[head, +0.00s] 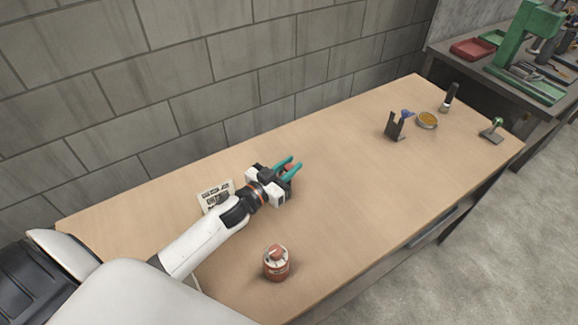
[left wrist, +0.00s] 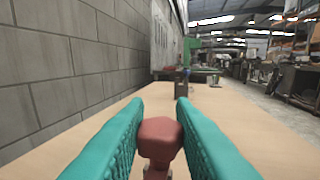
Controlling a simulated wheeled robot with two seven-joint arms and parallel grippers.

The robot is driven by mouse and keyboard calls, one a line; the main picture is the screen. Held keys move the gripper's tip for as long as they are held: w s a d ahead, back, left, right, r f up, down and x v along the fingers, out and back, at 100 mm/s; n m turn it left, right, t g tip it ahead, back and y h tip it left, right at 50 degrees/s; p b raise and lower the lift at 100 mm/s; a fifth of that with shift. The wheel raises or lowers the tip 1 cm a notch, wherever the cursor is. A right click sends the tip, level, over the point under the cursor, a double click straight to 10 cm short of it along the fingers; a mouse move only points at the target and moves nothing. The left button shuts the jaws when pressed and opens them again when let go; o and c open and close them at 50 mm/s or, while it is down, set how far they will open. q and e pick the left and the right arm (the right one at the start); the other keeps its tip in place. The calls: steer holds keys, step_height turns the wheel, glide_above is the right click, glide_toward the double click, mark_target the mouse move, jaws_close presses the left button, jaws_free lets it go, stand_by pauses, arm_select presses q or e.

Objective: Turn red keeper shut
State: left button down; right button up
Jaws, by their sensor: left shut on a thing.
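My left gripper (head: 288,168), with teal fingers, is low over the middle of the wooden table, near its wall side. It is shut on a red keeper (left wrist: 160,138), whose blocky red head shows between the two fingers in the left wrist view. In the head view only a small red part of it (head: 288,169) shows between the fingers. What it is mounted on is hidden by the gripper, and I cannot tell its turn angle. My right gripper is not in view.
A red canister (head: 276,264) with a red top stands near the front edge. A white printed card (head: 215,195) is beside my left wrist. A dark stand (head: 394,127), round tin (head: 427,121) and dark upright cylinder (head: 449,97) stand far right. The table between is clear.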

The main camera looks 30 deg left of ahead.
arm_select(q)
steer(key=shift+h, duration=0.3)
steer(key=shift+a+m+g+h, duration=0.1)
steer(key=shift+m+g+h, duration=0.5)
steer(key=shift+m+h, duration=0.5)
steer(key=m+g+h, duration=0.1)
steer(key=m+g+h+b, duration=0.1)
steer(key=h, duration=0.1)
steer(key=shift+w+f+m+h, duration=0.1)
steer(key=shift+m+h, duration=0.2)
steer(key=m+g+h+b, duration=0.2)
steer(key=m+g+b, duration=0.1)
steer(key=g+b, duration=0.1)
steer(key=m+g+h+b, duration=0.2)
steer(key=m+g+b, duration=0.1)
steer(key=g+b, duration=0.1)
steer(key=m+g+h+b, duration=0.2)
steer(key=m+g+b, duration=0.2)
steer(key=g+b, duration=0.1)
steer(key=shift+f+g+h, duration=0.1)
steer(key=shift+g+h, duration=0.2)
steer(key=shift+g, duration=0.3)
steer(key=shift+r+m+g+b, duration=0.2)
steer(key=shift+m+g+b, duration=0.8)
steer(key=shift+g, duration=0.4)
steer(key=c, duration=1.2)
jaws_free()
steer(key=shift+c, duration=0.2)
steer(key=shift+r, duration=0.1)
